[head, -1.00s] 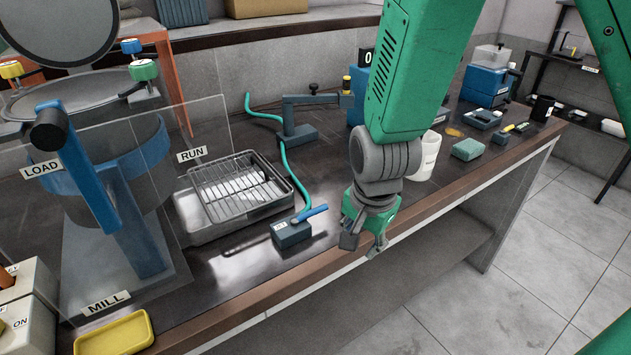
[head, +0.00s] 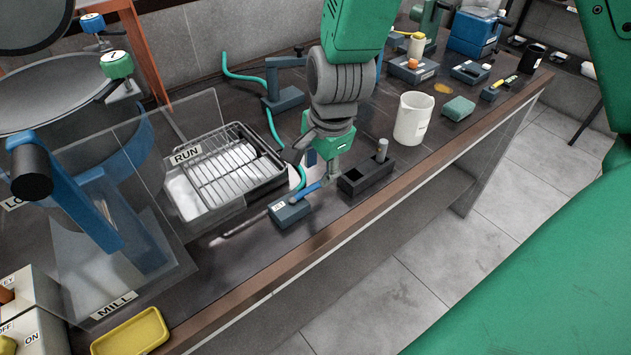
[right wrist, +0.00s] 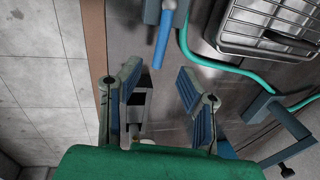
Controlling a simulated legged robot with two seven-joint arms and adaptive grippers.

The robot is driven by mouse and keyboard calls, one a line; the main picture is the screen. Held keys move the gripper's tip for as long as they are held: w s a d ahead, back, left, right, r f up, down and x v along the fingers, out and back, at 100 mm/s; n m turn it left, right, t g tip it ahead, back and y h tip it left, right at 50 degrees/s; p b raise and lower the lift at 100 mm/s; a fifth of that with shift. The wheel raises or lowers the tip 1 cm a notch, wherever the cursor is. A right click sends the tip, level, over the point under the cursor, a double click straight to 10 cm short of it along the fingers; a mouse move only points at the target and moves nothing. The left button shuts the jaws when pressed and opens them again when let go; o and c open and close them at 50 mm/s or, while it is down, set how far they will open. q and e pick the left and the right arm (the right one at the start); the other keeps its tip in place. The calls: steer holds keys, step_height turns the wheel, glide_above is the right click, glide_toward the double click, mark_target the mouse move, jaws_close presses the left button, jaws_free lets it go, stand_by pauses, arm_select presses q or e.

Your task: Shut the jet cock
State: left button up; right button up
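The jet cock is a small blue-grey block (head: 288,213) with a label, near the table's front edge. Its bright blue lever (head: 307,191) sticks out to the right and slightly up in the head view. In the right wrist view the lever (right wrist: 163,38) points down from the top toward the gap between my fingers. My right gripper (head: 316,163) is just beyond the lever's end, pointing down. In the right wrist view my right gripper (right wrist: 160,72) is open and empty, the lever's tip apart from both fingers. My left gripper is in no view.
A dark slotted holder (head: 366,176) with a grey peg stands close right of my gripper. A teal hose (head: 299,172) runs behind the cock. A wire-rack tray (head: 232,170) is left, a white beaker (head: 413,118) right. The wooden front edge (head: 300,268) is near.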

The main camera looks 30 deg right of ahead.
mark_target(314, 184)
steer(key=f, duration=0.3)
steer(key=w+a+f, duration=0.1)
steer(key=shift+f, duration=0.3)
steer(key=shift+d+f, duration=0.1)
steer(key=shift+d, duration=0.3)
jaws_close()
